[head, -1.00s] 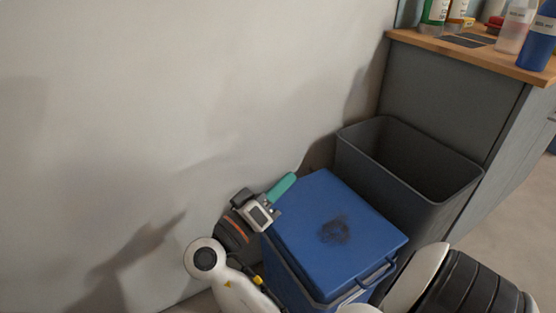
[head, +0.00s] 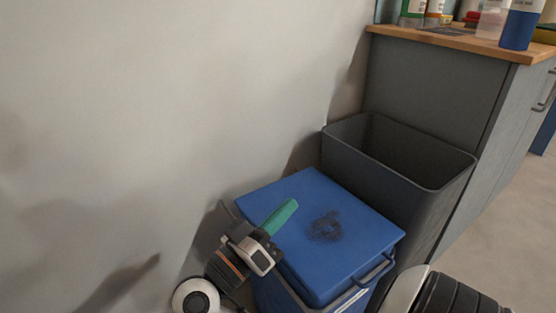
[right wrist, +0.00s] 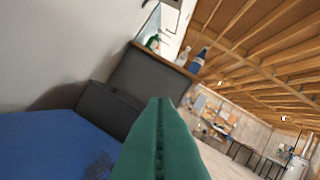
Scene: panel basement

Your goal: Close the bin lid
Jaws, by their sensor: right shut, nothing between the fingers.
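The blue bin (head: 300,300) stands against the wall, with its blue lid (head: 365,245) lying over its top, looking flat. A dark smudge marks the lid. The lid also shows at lower left in the right wrist view (right wrist: 45,140). My right gripper (head: 290,207) has green fingers shut and empty. The fingers also fill the lower middle of the right wrist view (right wrist: 160,140).
An open dark grey bin (head: 445,200) stands right behind the blue bin, close to it. Beyond it is a grey cabinet (head: 430,95) with a wooden top (head: 475,43) holding bottles. The wall (head: 130,120) is close on the left. Open floor (head: 500,220) lies to the right.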

